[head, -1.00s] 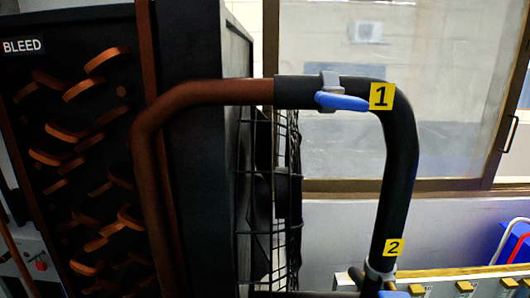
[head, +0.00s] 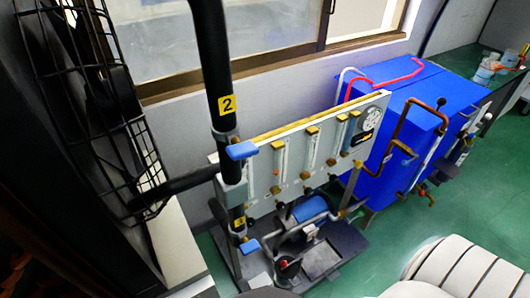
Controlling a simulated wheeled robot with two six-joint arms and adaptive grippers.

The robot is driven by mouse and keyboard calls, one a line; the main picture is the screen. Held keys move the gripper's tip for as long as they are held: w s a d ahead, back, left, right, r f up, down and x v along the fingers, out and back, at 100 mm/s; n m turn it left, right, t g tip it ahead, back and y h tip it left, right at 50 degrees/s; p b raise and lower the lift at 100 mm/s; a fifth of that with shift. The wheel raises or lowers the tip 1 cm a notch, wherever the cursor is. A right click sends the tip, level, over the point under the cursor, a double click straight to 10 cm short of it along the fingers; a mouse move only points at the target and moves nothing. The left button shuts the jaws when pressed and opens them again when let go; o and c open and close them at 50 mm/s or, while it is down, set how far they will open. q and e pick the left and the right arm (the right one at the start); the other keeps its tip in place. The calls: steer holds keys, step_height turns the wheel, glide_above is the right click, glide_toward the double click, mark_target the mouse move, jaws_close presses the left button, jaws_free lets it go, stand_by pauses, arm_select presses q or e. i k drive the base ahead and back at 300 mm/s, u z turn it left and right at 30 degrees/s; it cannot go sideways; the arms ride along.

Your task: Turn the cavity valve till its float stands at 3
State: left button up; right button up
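A pale flowmeter panel (head: 262,190) stands tilted in view at the centre, with several upright tubes (head: 310,148) along it. Small brass-coloured fittings sit at the tubes' tops and bottoms. No label naming the cavity valve is legible, so I cannot tell which valve or tube it is. The floats and scale marks are too small to read. A round gauge (head: 372,118) sits at the panel's right end. Neither of my grippers is in view.
A dark vertical pipe with yellow tag 2 (head: 227,104) and blue-handled valves (head: 242,150) stands at the panel's left. A pump (head: 308,212) sits below the panel. A blue cabinet (head: 415,100) stands right.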

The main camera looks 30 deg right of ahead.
mark_target(333, 178)
steer(key=z, duration=1.5)
